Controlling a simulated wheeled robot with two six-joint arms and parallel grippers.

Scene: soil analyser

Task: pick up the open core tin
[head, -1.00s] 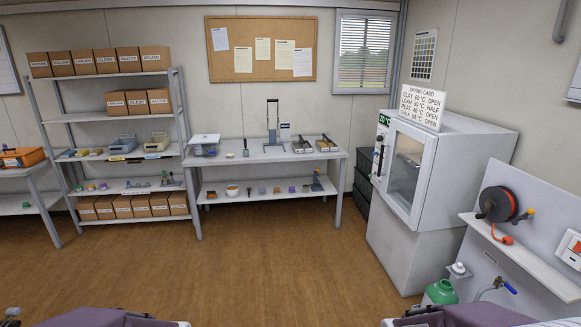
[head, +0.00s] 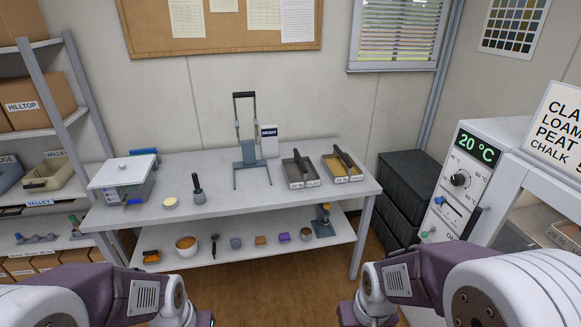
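Two shallow labelled tins stand side by side on the upper bench, a left tin (head: 297,183) and a right tin (head: 350,176) with yellowish contents. Each has a dark, long object lying in or across it. A small grey cup-like tin (head: 235,243) and a small brown one (head: 306,235) stand on the lower shelf. I cannot tell which of these is the open core tin. Only my arm links show at the bottom left and bottom right; both grippers are out of view, and the arms are apart from the bench.
The bench (head: 230,220) also holds a white lidded box (head: 122,178), a round pale disc (head: 171,203), a dark-handled tool (head: 198,190) and a press stand (head: 250,155). Dark crates (head: 408,180) and the drying oven (head: 480,165) are to the right. Shelving stands left.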

